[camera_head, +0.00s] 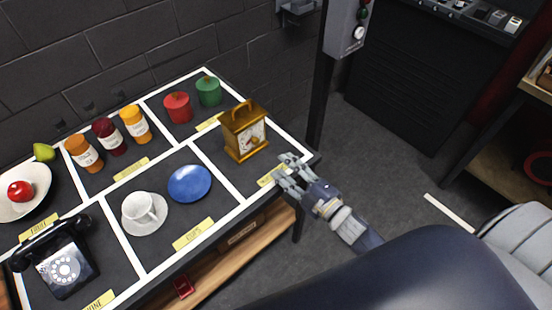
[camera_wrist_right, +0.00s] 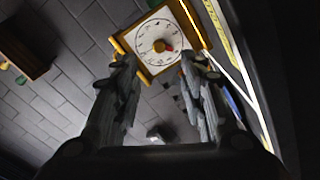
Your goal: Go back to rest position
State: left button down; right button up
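My right gripper (camera_head: 286,172) is at the right front corner of the table, just right of the brass clock (camera_head: 244,132). Its fingers are apart with nothing between them. In the right wrist view the gripper (camera_wrist_right: 160,85) is open, with the white clock face (camera_wrist_right: 157,44) beyond its fingertips. The clock stands upright in its own section of the table. The gripper looks apart from the clock. My left gripper is in neither view.
The divided table (camera_head: 216,155) holds a blue plate (camera_head: 189,183), a white cup (camera_head: 144,207), a black telephone (camera_head: 62,262), red and green canisters, several jars and a fruit bowl. A dark post (camera_head: 322,100) with a button box (camera_head: 347,28) stands behind the gripper.

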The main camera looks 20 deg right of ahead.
jog(key=shift+s+d, duration=0.15)
jog(key=shift+s, duration=0.25)
dwell(0.3)
